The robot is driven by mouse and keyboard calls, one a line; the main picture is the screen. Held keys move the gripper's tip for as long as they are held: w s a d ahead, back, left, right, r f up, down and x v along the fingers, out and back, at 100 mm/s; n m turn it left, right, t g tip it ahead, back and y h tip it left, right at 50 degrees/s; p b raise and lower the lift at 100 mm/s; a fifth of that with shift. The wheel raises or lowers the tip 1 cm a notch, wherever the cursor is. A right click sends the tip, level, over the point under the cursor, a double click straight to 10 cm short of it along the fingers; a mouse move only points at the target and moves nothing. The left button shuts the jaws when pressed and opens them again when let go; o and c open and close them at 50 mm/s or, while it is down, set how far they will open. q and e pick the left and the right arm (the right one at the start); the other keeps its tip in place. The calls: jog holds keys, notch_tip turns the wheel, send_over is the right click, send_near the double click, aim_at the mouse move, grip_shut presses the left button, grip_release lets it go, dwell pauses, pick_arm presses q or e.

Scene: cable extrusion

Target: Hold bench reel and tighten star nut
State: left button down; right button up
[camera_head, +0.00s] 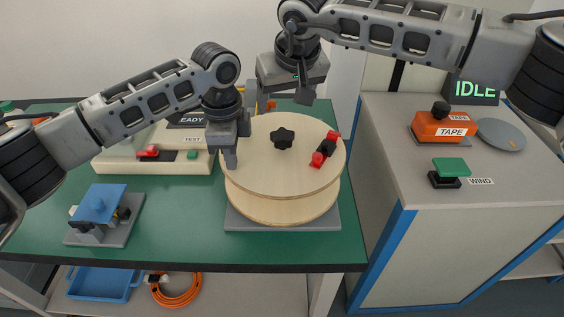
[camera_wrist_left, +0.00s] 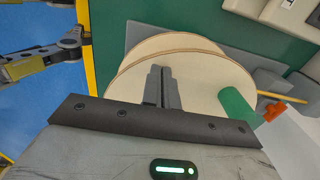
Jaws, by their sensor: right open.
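The bench reel (camera_head: 258,178), with two pale round flanges, lies flat on a grey plate (camera_head: 238,221) on the green bench. The black star nut (camera_head: 283,138) sits at the middle of its upper flange. My left gripper (camera_head: 230,160) points down over the reel's left rim, fingers together; I cannot tell whether they touch the flange. The left wrist view shows these fingers (camera_wrist_left: 164,87) over the pale reel (camera_wrist_left: 205,82); the star nut does not show there. My right gripper (camera_head: 287,92) is open and empty, above and behind the reel.
A red and black clip (camera_head: 325,150) is on the flange's right side. A blue fixture (camera_head: 97,205) stands front left, and a white tester (camera_head: 180,135) behind. A side cabinet on the right carries an orange tape box (camera_head: 443,127) and a green wind button (camera_head: 451,167).

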pick_arm(q)
jog(key=shift+s+d+f, duration=0.15)
jog(key=shift+s+f, duration=0.05)
jog(key=shift+f, duration=0.2)
notch_tip(320, 180, up, 2)
jog(key=shift+w+r+p, duration=0.1)
jog(key=shift+w+p, duration=0.05)
jog(key=shift+p, duration=1.05)
notch_tip(320, 180, up, 4)
jog(key=p, duration=0.4)
jog(key=shift+r, duration=0.15)
pick_arm(e)
notch_tip(320, 180, up, 6)
jog(key=shift+w+r, duration=0.15)
pick_arm(q)
jog(key=shift+w, duration=0.1)
jog(key=shift+r, duration=0.2)
notch_tip(320, 180, up, 15)
jog(key=shift+r+b, duration=0.2)
jog(key=shift+b, duration=0.25)
pick_arm(e)
jog(key=shift+f, duration=0.55)
